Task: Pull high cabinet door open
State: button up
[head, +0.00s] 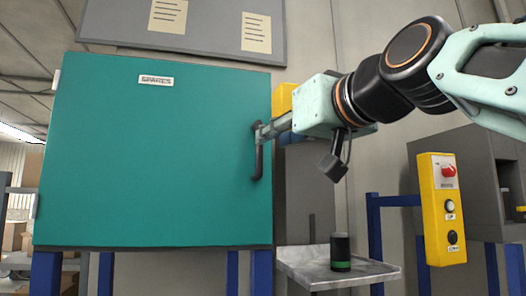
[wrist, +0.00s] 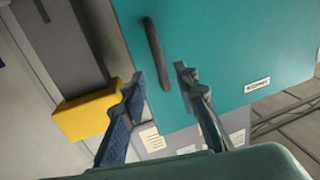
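The teal cabinet door (head: 150,170) with a "SPARES" label (head: 156,80) fills the left of the head view and appears shut. Hinge pieces show on its left edge. Its dark vertical bar handle (head: 259,162) is near the right edge. My gripper (head: 262,131) reaches in from the right at the handle's upper end. In the wrist view my gripper (wrist: 159,78) is open, one finger on each side of the handle (wrist: 154,50), with visible gaps. The door (wrist: 230,50) also shows there. I see no firm contact with the handle.
A yellow box (wrist: 85,115) is beside the cabinet, near one finger in the wrist view. A dark canister (head: 340,251) stands on a grey tray (head: 375,272) below my arm. A yellow control box (head: 442,210) is at the right. Open air lies before the door.

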aim_at(259, 167)
jog(key=p+x, duration=0.2)
jog(key=x, duration=0.5)
jog(key=shift+w+a, duration=0.1)
jog(key=shift+w, duration=0.15)
jog(key=shift+c, duration=0.7)
grip_shut()
